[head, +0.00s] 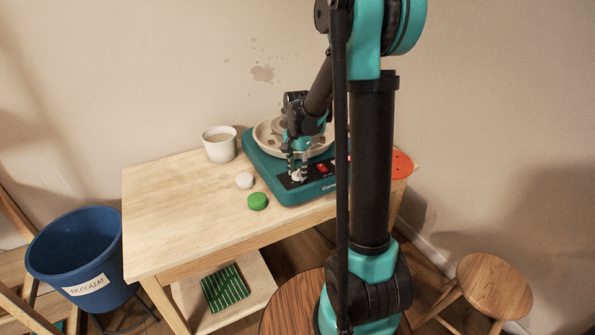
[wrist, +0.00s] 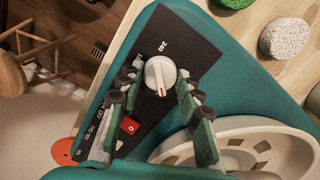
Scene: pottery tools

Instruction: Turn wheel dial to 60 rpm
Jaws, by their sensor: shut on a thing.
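The teal pottery wheel (head: 262,165) stands on the wooden table, with a pale splash pan (head: 270,133) on top. Its white dial (wrist: 160,75) sits on a black panel in the wrist view, with a red pointer line running towards the bottom of the picture. The number 240 shows on the panel beyond the dial; the other speed marks are hidden or too small to read. My gripper (head: 298,170) reaches down over the panel, and its fingers are on either side of the dial. In the wrist view my gripper (wrist: 161,80) is shut on it.
A red switch (wrist: 129,125) marked 0 is close to my left-hand finger. A green lump (head: 257,201), a speckled pale lump (head: 244,180) and a white cup (head: 219,144) stand left of the wheel. A red disc (head: 402,165) is at its right. The table's left part is clear.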

